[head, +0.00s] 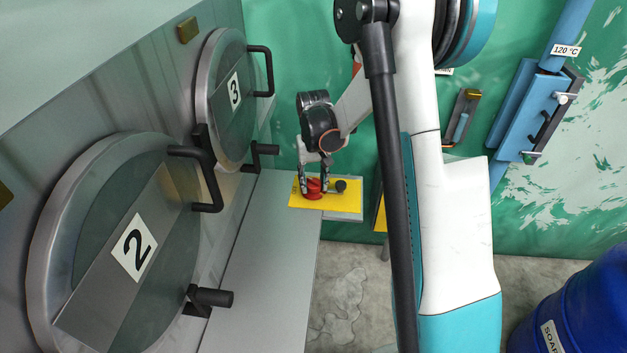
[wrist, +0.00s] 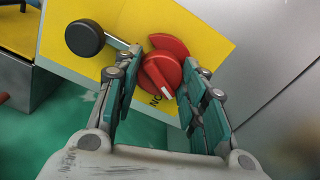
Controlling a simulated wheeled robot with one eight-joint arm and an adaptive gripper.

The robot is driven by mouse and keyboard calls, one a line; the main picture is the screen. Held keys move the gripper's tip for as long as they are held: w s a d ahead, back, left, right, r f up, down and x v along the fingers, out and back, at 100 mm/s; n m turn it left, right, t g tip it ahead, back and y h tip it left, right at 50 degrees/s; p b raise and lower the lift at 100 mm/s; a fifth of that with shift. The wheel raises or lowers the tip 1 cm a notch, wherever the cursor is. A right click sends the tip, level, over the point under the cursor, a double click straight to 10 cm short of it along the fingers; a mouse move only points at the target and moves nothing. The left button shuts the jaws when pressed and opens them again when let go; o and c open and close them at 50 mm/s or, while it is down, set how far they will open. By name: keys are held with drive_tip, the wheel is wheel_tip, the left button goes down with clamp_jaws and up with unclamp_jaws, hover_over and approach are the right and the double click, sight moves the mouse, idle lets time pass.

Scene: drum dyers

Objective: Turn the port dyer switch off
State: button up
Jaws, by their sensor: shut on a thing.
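The switch is a red rotary knob (head: 314,187) on a yellow panel (head: 340,202) at the back wall end of the grey counter. In the wrist view the red knob (wrist: 158,74) has a raised grip bar with a white mark at its lower end, near partly hidden lettering. My gripper (head: 314,184) reaches down to the panel, its fingers on either side of the knob. In the wrist view my gripper (wrist: 160,80) is shut on the knob. A red piece shows behind the knob. The left finger partly hides the panel.
A black ball-ended lever (wrist: 86,38) sits close beside the left finger; it also shows in the head view (head: 341,186). Round dyer doors 2 (head: 130,240) and 3 (head: 225,100) with black handles stand left. A blue barrel (head: 580,300) stands at lower right.

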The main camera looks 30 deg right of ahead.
sight(313, 180)
drive_tip(key=n, duration=0.5)
drive_tip(key=shift+n, duration=0.3)
idle(0.4)
drive_tip(key=o, duration=1.1)
drive_tip(key=shift+c, duration=0.2)
wheel_tip(313, 180, up, 12)
